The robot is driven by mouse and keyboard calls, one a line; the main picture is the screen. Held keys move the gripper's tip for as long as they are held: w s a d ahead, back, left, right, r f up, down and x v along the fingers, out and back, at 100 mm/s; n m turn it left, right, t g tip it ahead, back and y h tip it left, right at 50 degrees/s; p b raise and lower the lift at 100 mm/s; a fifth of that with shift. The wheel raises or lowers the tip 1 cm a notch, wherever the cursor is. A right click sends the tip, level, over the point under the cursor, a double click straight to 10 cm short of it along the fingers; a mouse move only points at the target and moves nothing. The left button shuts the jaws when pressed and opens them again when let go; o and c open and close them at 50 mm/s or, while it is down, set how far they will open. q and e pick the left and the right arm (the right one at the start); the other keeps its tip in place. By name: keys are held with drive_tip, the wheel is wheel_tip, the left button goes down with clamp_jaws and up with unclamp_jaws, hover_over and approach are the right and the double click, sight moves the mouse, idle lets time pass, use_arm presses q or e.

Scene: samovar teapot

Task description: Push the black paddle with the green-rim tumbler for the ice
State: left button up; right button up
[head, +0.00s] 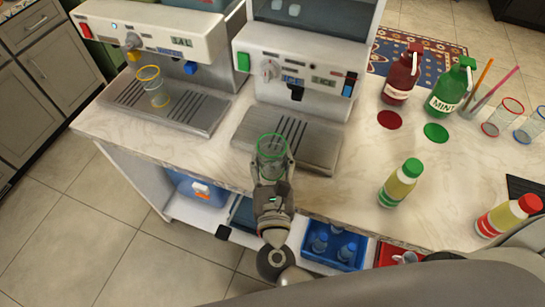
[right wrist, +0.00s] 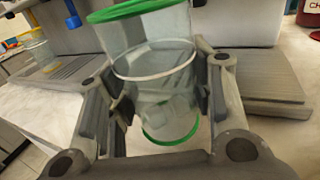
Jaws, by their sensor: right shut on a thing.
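The clear green-rim tumbler (head: 271,147) is held upright, slightly tilted in the right wrist view (right wrist: 150,60). My right gripper (head: 272,168) is shut around its sides. Pale block shapes, possibly ice, show low inside the tumbler in the right wrist view. The black paddle (head: 297,92) hangs under the front of the ice machine (head: 300,62), whose panel reads ICE. The tumbler is in front of the paddle and apart from it, by the left front part of the ice machine's drip tray (head: 325,150). My left gripper is not in view.
A second machine (head: 160,35) with a yellow-rim tumbler (head: 152,88) on its tray stands at the left. Red and green syrup bottles (head: 402,75) (head: 450,88), tumblers with straws and a green-capped bottle (head: 400,183) stand at the right. The counter between is clear.

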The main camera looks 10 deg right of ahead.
drive_tip(key=shift+w, duration=0.1)
idle(0.3)
drive_tip(key=shift+w+d+r+p, duration=0.1)
drive_tip(key=shift+w+d+p, duration=0.3)
drive_tip(key=shift+w, duration=0.15)
drive_tip(key=w+d, duration=0.1)
drive_tip(key=w, duration=0.1)
drive_tip(key=w+d+p, duration=0.1)
drive_tip(key=w+d, duration=0.1)
drive_tip(key=w, duration=0.1)
drive_tip(key=w+d+p, duration=0.1)
drive_tip(key=w+d, duration=0.1)
drive_tip(key=shift+w, duration=0.25)
drive_tip(key=shift+w+d, duration=0.8)
drive_tip(key=shift+w, duration=0.3)
drive_tip(key=shift+w, duration=0.1)
drive_tip(key=shift+w+d, duration=0.55)
drive_tip(key=shift+w, duration=0.2)
drive_tip(key=shift+s, duration=0.15)
drive_tip(key=shift+s+a, duration=0.75)
drive_tip(key=shift+s, duration=0.25)
drive_tip(key=shift+s+a, duration=0.7)
drive_tip(key=shift+s, duration=0.3)
